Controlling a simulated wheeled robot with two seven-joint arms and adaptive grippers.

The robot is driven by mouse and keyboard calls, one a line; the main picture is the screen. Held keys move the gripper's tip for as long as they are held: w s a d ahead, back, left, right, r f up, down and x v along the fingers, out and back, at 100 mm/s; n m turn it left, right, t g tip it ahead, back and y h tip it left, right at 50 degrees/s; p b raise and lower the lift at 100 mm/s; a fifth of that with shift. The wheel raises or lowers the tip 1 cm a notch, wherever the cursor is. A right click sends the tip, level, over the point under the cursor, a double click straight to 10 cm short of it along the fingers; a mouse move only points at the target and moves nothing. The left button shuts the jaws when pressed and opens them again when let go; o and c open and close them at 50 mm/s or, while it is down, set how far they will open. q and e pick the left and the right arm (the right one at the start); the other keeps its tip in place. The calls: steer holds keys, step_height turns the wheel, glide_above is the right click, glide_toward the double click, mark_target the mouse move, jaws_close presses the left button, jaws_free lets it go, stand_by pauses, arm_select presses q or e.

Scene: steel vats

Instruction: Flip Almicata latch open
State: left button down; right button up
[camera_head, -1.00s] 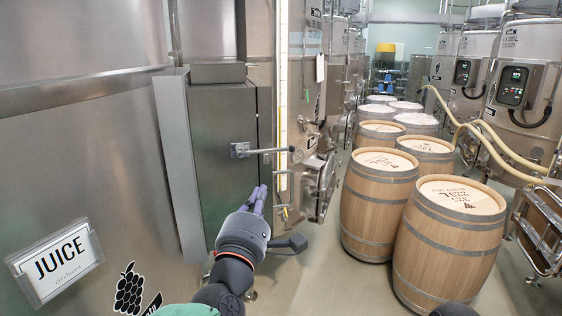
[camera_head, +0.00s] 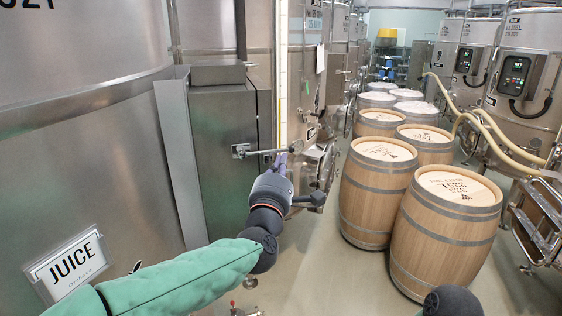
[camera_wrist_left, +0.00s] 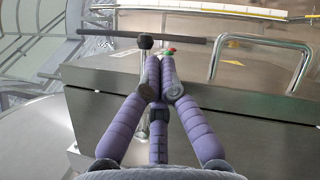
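The latch (camera_head: 262,152) is a metal bar on the steel box (camera_head: 222,160) at the left. It reaches right from a small mounting plate to a knob. I cannot read a name on it. My left gripper (camera_head: 281,160), with purple fingers, is at the bar's free end. In the left wrist view, the fingertips (camera_wrist_left: 159,62) come close together beside the dark knob (camera_wrist_left: 146,42), and a shiny rod shows behind them. Contact and grip are unclear. A dark rounded part of my right arm (camera_head: 452,302) shows at the bottom edge; its gripper is out of view.
A steel vat (camera_head: 85,130) with a JUICE sign (camera_head: 70,265) stands at the left. Wooden barrels (camera_head: 448,235) stand to the right, with more vats (camera_head: 520,70) and hoses behind. Bare floor (camera_head: 315,275) lies between the box and the barrels.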

stand_by(0.3)
arm_select(q)
step_height(320, 180, up, 7)
steer(key=a+n+t+y+b, duration=0.1)
steer(key=n+t+y+b, duration=0.2)
steer(key=n+y+b, duration=0.85)
steer(key=s+f+n+h+b, duration=0.2)
steer(key=s+f+h+b, duration=0.2)
steer(key=s+f+b, duration=0.4)
steer(key=s+b, duration=0.2)
steer(key=b, duration=0.2)
steer(key=shift+s+d+h, duration=0.15)
steer(key=shift+s+h, duration=0.2)
stand_by(0.4)
